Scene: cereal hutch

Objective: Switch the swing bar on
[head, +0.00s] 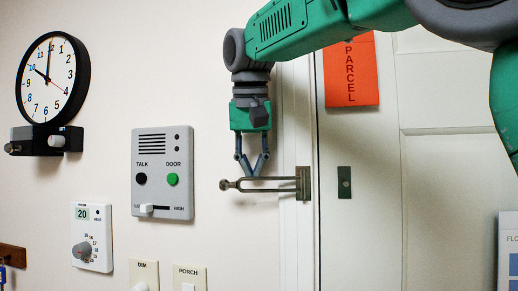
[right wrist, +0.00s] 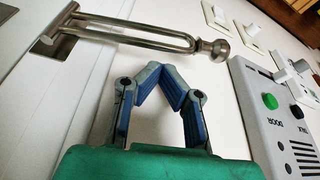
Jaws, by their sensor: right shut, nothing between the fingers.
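The swing bar (head: 262,185) is a metal loop with a round knob at its left end. Its mounting plate (head: 303,183) sits on the door frame, and the bar points left, away from the door. A small dark plate (head: 344,182) is on the door to the right. My right gripper (head: 252,172) points down just above the bar, with its fingertips together and empty. In the right wrist view the bar (right wrist: 135,32) and its knob (right wrist: 214,50) lie beyond the closed fingertips (right wrist: 164,72); whether they touch is unclear. My left gripper is not in view.
A grey intercom panel (head: 162,200) is on the wall left of the bar. A clock (head: 52,77), a thermostat (head: 91,237) and switches (head: 189,279) are also on the wall. An orange parcel sign (head: 351,72) hangs on the door (head: 365,235). The wall below the bar is clear.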

